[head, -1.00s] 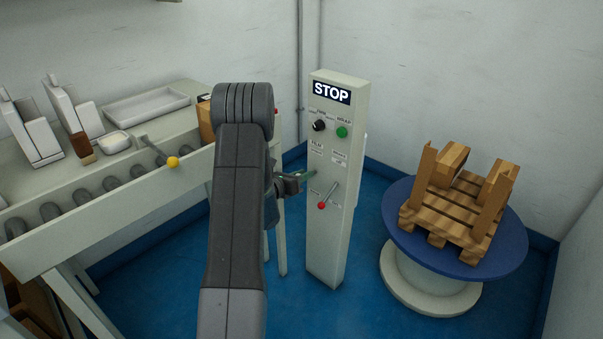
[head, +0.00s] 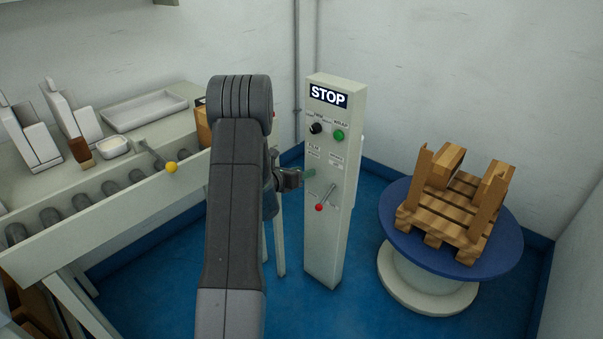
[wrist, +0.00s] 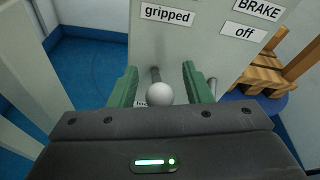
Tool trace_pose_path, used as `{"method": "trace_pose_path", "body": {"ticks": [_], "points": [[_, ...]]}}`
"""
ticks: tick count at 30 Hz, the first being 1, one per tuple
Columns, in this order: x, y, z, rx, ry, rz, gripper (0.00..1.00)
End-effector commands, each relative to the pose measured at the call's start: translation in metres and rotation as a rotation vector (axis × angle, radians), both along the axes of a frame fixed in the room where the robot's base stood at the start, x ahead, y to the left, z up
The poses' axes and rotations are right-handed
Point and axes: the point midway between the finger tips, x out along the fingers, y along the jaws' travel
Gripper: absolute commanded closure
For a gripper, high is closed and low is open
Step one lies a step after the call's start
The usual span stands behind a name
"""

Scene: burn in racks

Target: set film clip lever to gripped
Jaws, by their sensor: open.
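The film clip lever (wrist: 159,94) has a white ball knob on a dark shaft and stands out from the control post (head: 326,240). Its "gripped" label (wrist: 167,14) is above it in the wrist view, and another label below is mostly hidden by my gripper. My gripper (wrist: 160,70) is open, with one green finger on each side of the lever. The knob lies between the fingers with a gap on both sides. In the head view my gripper (head: 308,174) is at the post's face below the FILM label, and I cannot make out the lever there.
The brake lever (head: 326,196) with a red knob is close on the right, partly behind my right finger in the wrist view. A turntable (head: 398,235) with a wooden pallet stands at right. A roller conveyor (head: 100,215) with a yellow-knobbed lever is at left.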

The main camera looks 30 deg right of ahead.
Motion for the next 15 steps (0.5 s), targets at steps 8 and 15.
{"method": "trace_pose_path", "body": {"ticks": [8, 15], "points": [[-0.009, 0.027, 0.009, 0.001, 0.001, 0.004, 0.55], [-0.028, 0.078, 0.024, 0.0, 0.001, 0.004, 0.55]]}}
